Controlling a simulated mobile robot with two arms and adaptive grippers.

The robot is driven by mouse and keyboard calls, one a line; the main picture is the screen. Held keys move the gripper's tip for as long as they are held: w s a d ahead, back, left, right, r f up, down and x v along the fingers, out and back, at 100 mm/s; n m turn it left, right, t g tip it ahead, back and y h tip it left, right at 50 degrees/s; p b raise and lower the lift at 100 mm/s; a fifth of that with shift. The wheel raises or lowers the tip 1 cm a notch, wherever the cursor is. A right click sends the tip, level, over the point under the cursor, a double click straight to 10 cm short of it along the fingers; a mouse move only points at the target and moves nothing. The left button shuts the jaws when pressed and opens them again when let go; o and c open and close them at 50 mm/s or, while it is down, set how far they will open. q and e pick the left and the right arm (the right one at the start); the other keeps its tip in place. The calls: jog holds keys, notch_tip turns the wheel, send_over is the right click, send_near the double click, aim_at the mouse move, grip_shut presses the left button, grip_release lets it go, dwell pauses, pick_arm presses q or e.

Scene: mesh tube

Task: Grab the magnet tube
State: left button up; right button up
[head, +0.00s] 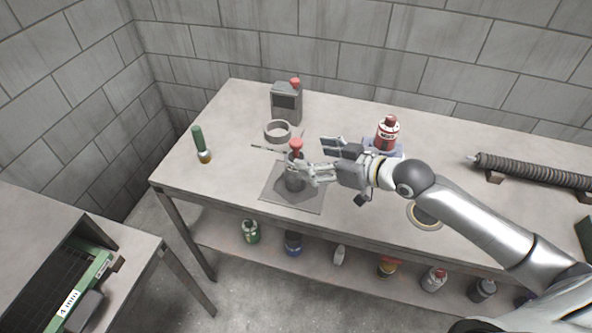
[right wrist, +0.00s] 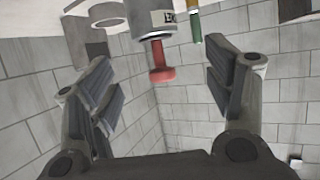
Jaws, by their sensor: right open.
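The magnet tube (head: 294,183) is a grey cylinder with a red knob on top, standing upright on a dark square mat (head: 302,200) on the table. My right gripper (head: 315,158) is at the tube's right side, its fingers spread. In the right wrist view, which looks upside down, the tube (right wrist: 148,17) with its red knob hangs in from the top edge, between the two open fingers of the right gripper (right wrist: 165,82). The fingers do not appear closed on it. Part of the tube is hidden by the gripper in the head view. My left gripper is not in view.
A grey ring (head: 278,131) and a grey canister (head: 286,104) stand behind the tube. A green-handled tool (head: 199,143) is at the left. A red bottle (head: 387,133) stands behind my right wrist. A dark ribbed roll (head: 535,172) lies far right. The front left tabletop is clear.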

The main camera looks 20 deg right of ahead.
aim_at(298, 154)
jog(key=shift+p+x, duration=0.6)
jog(key=shift+x, duration=3.1)
jog(key=shift+d+f, duration=0.15)
grip_shut()
